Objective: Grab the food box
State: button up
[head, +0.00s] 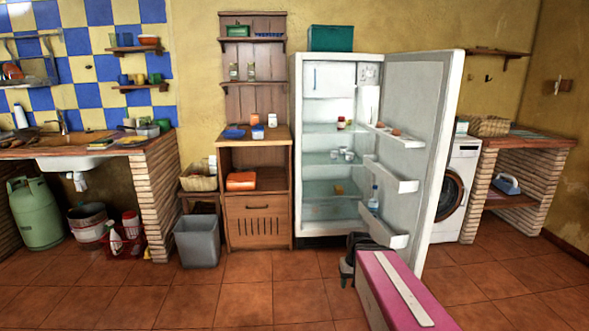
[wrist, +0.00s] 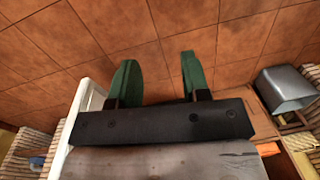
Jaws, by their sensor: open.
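I cannot tell for certain which thing is the food box. A teal box (head: 330,38) sits on top of the open white fridge (head: 297,190). An orange rounded box-like thing (head: 240,181) lies on the middle shelf of the wooden cabinet. Small white containers (head: 348,155) stand on a fridge shelf. My gripper (wrist: 158,58) shows in the wrist view with two green fingers spread apart, nothing between them, and floor tiles beyond. It is low in front of the fridge, apart from all of these things. In the head view my pink arm hides part of the floor there.
The fridge door (head: 425,140) stands wide open to the right. A grey bin (head: 197,240) stands on the floor left of the wooden cabinet (head: 259,220). A washing machine (head: 455,190) is behind the door. The tiled floor in front of the cabinet is clear.

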aim_at(259, 135)
jog(key=i+l+u, duration=0.15)
jog(key=l+u, duration=0.15)
jog(key=l, duration=1.2)
jog(key=l+u, duration=0.35)
jog(key=l, duration=1.15)
jog(key=i+l+u, duration=0.25)
jog(key=l, duration=0.65)
jog(key=l+u, duration=0.2)
jog(key=l, duration=0.7)
jog(key=i+l, duration=0.15)
jog(key=l, duration=0.25)
jog(key=j, duration=0.3)
jog(key=k+j, duration=0.1)
jog(key=j, duration=0.2)
jog(key=i+j, duration=0.1)
jog(key=j, duration=1.25)
jog(key=j+z, duration=0.15)
jog(key=j, duration=1.15)
jog(key=i+j, duration=0.45)
jog(key=j, duration=0.25)
jog(key=i+j+z, duration=0.1)
jog(key=i+j, duration=0.15)
jog(key=j, duration=0.15)
